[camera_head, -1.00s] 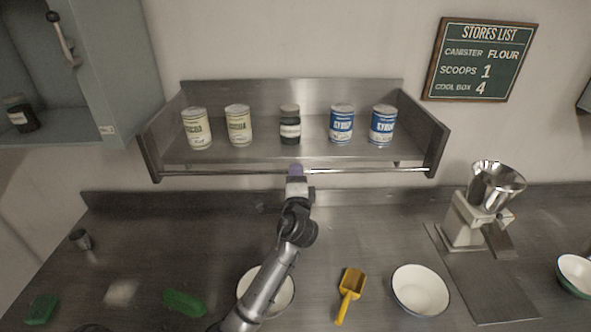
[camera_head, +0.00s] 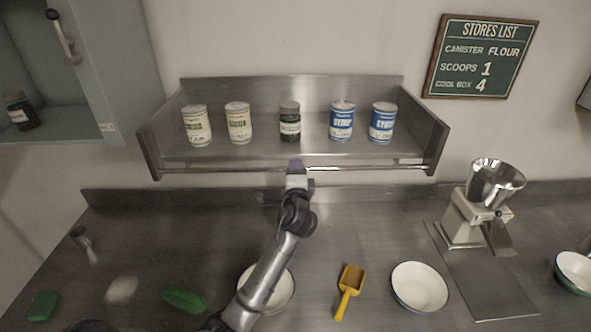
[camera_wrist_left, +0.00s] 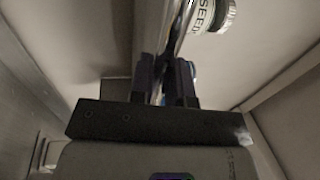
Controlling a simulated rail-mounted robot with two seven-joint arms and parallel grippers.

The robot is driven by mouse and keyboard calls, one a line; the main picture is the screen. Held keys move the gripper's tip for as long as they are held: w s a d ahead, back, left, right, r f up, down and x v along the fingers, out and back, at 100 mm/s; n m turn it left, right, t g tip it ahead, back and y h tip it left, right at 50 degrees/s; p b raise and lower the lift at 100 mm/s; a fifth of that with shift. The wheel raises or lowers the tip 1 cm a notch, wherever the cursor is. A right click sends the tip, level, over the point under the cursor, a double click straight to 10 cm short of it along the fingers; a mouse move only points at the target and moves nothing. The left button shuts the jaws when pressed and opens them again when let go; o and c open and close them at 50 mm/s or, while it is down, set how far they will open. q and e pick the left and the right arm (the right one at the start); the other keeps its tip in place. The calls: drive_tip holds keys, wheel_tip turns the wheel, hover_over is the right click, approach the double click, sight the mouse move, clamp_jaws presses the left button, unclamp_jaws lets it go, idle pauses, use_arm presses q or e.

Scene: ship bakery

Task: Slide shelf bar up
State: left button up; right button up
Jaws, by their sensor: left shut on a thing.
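The shelf bar (camera_head: 365,168) is a thin shiny metal rod along the front of the steel wall shelf (camera_head: 245,153), running between its two side brackets. My left gripper (camera_head: 295,166) is at the middle of the bar, in front of the dark jar. In the left wrist view the gripper's dark fingers (camera_wrist_left: 167,82) are shut around the bar (camera_wrist_left: 177,32), which runs away between them. The fingers hide the gripped stretch of the bar. My right gripper is not in view.
On the shelf stand two cream tins (camera_head: 238,122), a dark jar (camera_head: 289,122) and two blue tins (camera_head: 342,121). The counter below holds white bowls (camera_head: 419,287), a yellow scoop (camera_head: 349,291), a mill (camera_head: 467,217) and green items (camera_head: 185,300). A cabinet stands left.

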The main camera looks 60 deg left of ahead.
use_arm(q)
clamp_jaws()
drive_tip(key=shift+r+p, duration=0.4)
wheel_tip(320, 180, up, 8)
drive_tip(key=p, duration=0.6)
drive_tip(key=shift+f, duration=0.1)
drive_tip(key=o, duration=0.8)
unclamp_jaws()
drive_tip(key=shift+f, duration=0.1)
drive_tip(key=shift+c, duration=0.2)
drive_tip(key=b+v, duration=0.3)
drive_tip(key=v, duration=1.1)
